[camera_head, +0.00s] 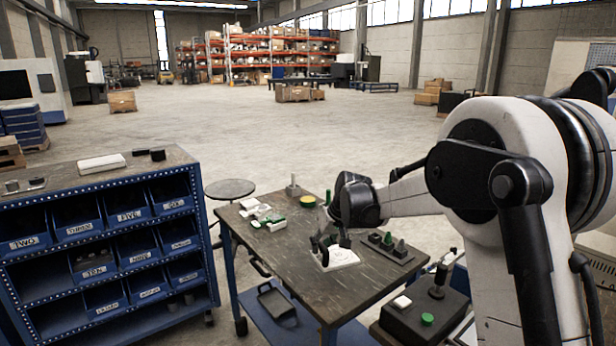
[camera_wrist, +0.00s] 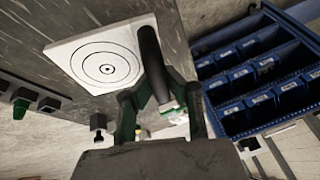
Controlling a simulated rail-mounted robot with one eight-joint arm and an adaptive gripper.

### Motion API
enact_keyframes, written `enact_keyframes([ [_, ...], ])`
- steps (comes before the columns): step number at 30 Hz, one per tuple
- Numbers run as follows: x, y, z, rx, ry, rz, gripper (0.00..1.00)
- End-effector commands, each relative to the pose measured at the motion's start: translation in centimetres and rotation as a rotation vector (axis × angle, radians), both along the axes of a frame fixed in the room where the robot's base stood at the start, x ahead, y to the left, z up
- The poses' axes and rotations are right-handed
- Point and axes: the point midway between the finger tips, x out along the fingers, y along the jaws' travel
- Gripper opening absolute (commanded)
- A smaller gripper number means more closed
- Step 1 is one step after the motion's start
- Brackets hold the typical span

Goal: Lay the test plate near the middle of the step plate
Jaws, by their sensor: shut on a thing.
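A white square plate with black concentric rings (camera_wrist: 97,68) lies on the dark table; it also shows in the head view (camera_head: 342,259), and I take it for the step plate. My gripper (camera_wrist: 160,112) is shut on a dark rod-like thing (camera_wrist: 151,58) with a small white and green part at its near end. The rod passes in front of the plate's right edge; I cannot tell whether they touch. In the head view my gripper (camera_head: 331,246) is low over the plate and hides part of it. I cannot make out the test plate for sure.
A dark block with green and black pegs (camera_head: 389,248) stands right of the plate. White and green pieces (camera_head: 263,217) and a yellow-topped round thing (camera_head: 307,201) lie toward the back. The table's front (camera_head: 335,305) is clear. A blue bin rack (camera_head: 105,245) stands left.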

Motion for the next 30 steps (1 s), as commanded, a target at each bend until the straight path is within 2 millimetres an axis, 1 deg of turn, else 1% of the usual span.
enact_keyframes([
  [1, -1.4, -2.0, -0.1, 0.0, 0.0, -0.031, 0.0],
  [3, -3.3, -4.3, -0.4, 0.0, 0.0, -0.069, 0.0],
  [5, -5.0, -6.2, -0.7, -0.001, 0.0, -0.1, 0.0],
  [6, -6.1, -7.5, -0.9, -0.001, 0.001, -0.124, 0.0],
  [8, -8.0, -9.2, -1.2, -0.001, 0.0, -0.157, 0.0],
  [9, -9.3, -10.3, -1.4, -0.001, 0.0, -0.177, 0.0],
  [12, -12.3, -12.6, -1.9, 0.0, -0.001, -0.226, 0.0],
  [15, -15.1, -14.4, -2.4, 0.001, -0.001, -0.268, 0.0],
  [18, -17.2, -15.7, -2.8, 0.001, -0.002, -0.299, 0.0],
  [21, -18.5, -16.4, -3.0, 0.001, -0.002, -0.319, 0.0],
  [24, -19.1, -16.8, -3.2, 0.002, -0.002, -0.329, 0.0],
  [30, -19.3, -16.8, -3.2, 0.001, -0.002, -0.33, 0.0],
])
